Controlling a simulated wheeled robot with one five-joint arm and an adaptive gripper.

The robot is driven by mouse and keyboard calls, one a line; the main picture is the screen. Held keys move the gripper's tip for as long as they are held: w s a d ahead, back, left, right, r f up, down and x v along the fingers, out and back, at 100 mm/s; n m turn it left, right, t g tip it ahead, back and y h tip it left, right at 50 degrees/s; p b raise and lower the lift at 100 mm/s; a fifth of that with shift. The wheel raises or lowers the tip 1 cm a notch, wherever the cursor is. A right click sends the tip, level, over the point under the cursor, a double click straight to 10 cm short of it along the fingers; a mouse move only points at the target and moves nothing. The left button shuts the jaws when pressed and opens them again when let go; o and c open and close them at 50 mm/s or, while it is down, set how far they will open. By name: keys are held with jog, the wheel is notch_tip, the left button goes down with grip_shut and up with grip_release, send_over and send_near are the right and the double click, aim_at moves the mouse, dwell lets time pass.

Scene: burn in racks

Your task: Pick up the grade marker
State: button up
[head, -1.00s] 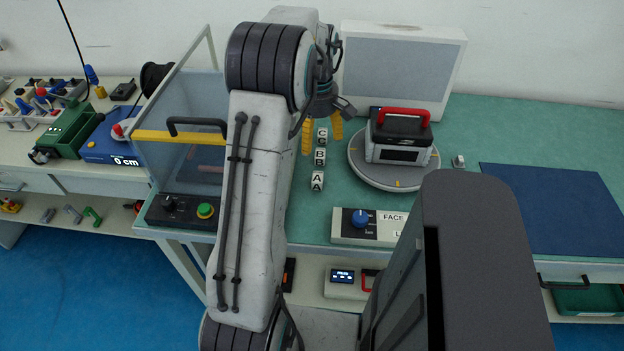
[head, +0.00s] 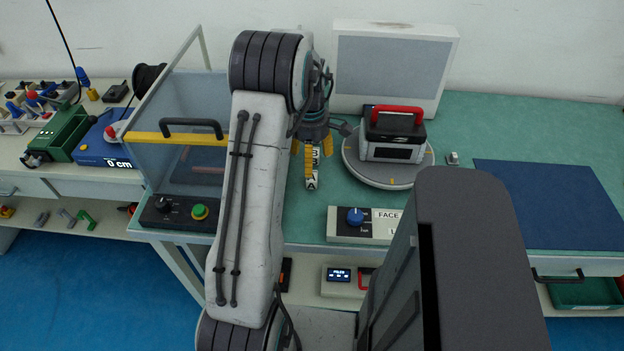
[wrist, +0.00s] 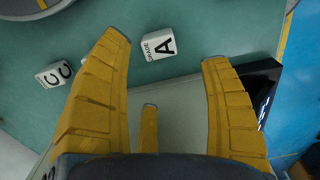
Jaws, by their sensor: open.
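The grade markers are small white blocks with black letters. The A marker (wrist: 158,44) lies on the green bench top between and just beyond the fingertips in the wrist view; it also shows in the head view (head: 312,184). The C marker (wrist: 54,74) is outside the left finger in the wrist view. The B marker (head: 315,153) is partly covered by the fingers in the head view and is not seen in the wrist view. My gripper (wrist: 168,50) has yellow fingers spread open, holding nothing, pointing down over the markers; it also shows in the head view (head: 312,165).
A round grey turntable (head: 379,179) with a black-and-white device (head: 392,137) stands right of the markers. A control box (head: 363,223) with a blue knob is at the front edge. A clear-walled enclosure (head: 180,150) stands left. A blue mat (head: 550,203) leaves free room at right.

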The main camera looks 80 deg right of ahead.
aim_at(310, 179)
jog(key=shift+f, duration=4.2)
jog(key=shift+c, duration=0.4)
jog(key=c, duration=1.2)
